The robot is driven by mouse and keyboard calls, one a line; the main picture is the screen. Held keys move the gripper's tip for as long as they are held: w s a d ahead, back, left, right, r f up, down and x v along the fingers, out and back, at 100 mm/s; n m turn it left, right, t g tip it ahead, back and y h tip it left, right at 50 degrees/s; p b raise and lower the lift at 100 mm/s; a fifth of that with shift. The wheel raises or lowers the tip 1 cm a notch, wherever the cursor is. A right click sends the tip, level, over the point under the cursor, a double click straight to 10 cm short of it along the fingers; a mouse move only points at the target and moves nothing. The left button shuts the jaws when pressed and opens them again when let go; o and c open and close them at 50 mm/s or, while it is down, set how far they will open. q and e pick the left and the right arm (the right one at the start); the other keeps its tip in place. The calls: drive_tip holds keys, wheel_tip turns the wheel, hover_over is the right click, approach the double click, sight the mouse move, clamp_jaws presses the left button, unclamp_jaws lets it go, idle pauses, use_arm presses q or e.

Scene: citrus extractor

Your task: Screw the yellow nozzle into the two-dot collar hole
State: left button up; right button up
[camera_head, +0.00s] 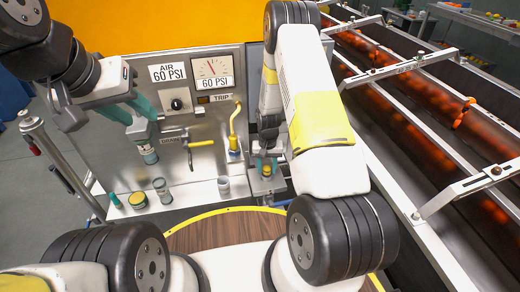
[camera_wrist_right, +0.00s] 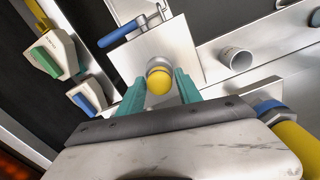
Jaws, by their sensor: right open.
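The yellow nozzle (camera_wrist_right: 159,82), round-ended with a pale band, is between the teal fingers of my right gripper (camera_wrist_right: 161,88) in the right wrist view. The fingers are open, one on each side of it. In the head view the nozzle (camera_head: 267,171) shows small at my right gripper (camera_head: 266,162), low beside the panel. My left gripper (camera_head: 140,112) is in front of the panel at the left, with its teal fingers closed around a grey cylinder (camera_head: 146,146) with a teal end, held above the shelf. I cannot make out the collar dots or the hole.
A metal panel (camera_head: 215,130) carries a gauge, a knob and a yellow lever (camera_head: 233,128). Small cups and a yellow-green tin (camera_head: 138,201) stand on the shelf below. In the wrist view, a blue-handled clamp (camera_wrist_right: 121,34) and an empty metal cup (camera_wrist_right: 236,59) are near the nozzle.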

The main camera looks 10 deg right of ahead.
drive_tip(key=c, duration=0.7)
drive_tip(key=m, duration=0.5)
drive_tip(key=shift+c, duration=0.2)
drive_tip(key=m, duration=0.7)
drive_tip(key=shift+s+d, duration=0.1)
drive_tip(key=o, duration=0.7)
drive_tip(key=shift+o, duration=0.2)
